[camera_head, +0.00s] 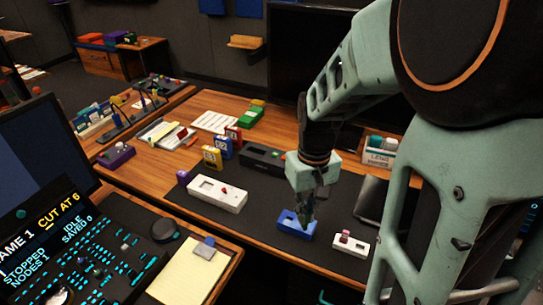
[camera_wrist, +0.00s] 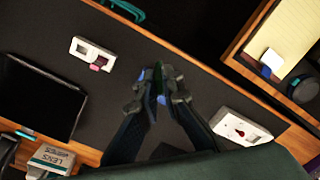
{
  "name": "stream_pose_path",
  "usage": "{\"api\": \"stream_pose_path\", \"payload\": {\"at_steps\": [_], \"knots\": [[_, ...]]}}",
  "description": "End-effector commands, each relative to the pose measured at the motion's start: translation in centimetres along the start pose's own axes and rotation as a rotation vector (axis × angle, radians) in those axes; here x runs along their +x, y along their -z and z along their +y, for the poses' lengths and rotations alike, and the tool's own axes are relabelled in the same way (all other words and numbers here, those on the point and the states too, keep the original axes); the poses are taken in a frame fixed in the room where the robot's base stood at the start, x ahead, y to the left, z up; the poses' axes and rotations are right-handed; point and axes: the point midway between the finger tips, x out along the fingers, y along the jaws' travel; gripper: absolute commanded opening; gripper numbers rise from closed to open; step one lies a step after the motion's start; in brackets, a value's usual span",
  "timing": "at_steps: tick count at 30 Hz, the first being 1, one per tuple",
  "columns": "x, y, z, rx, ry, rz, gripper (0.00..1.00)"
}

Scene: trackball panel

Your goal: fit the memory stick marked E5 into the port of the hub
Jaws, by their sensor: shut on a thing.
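My gripper (camera_head: 306,222) points down over a blue block (camera_head: 291,231) with an opening in its top, on the dark mat. In the wrist view, my gripper (camera_wrist: 160,84) is shut on a thin dark piece, apparently the memory stick; the fingers hide most of it, and no E5 mark is readable. Bits of blue show around the fingertips. Whether the stick touches the blue block cannot be told. I cannot tell which one is the hub.
A black box (camera_head: 264,157) lies farther back. Yellow, blue and red upright pieces (camera_head: 223,147) stand beside it. A dark flat device (camera_head: 369,199) and a carton (camera_head: 379,150) are at the right. A notepad (camera_head: 190,272) and a control panel (camera_head: 100,262) are in front. Bare mat lies between the boxes.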

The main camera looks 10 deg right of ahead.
Motion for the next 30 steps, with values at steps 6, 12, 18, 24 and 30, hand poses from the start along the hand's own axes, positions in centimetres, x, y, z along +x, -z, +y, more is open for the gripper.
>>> {"api": "stream_pose_path", "payload": {"at_steps": [6, 12, 18, 24, 30], "knots": [[1.9, 4.0, 0.4, -0.002, -0.001, -0.003, 0.0], [4.4, 7.2, 0.7, -0.001, 0.0, -0.004, 0.0], [7.0, 9.5, 0.9, -0.002, 0.0, -0.003, 0.0], [8.0, 10.5, 1.0, -0.001, 0.0, 0.001, 0.0], [9.9, 10.9, 1.0, 0.0, 0.001, -0.003, 0.0]]}}
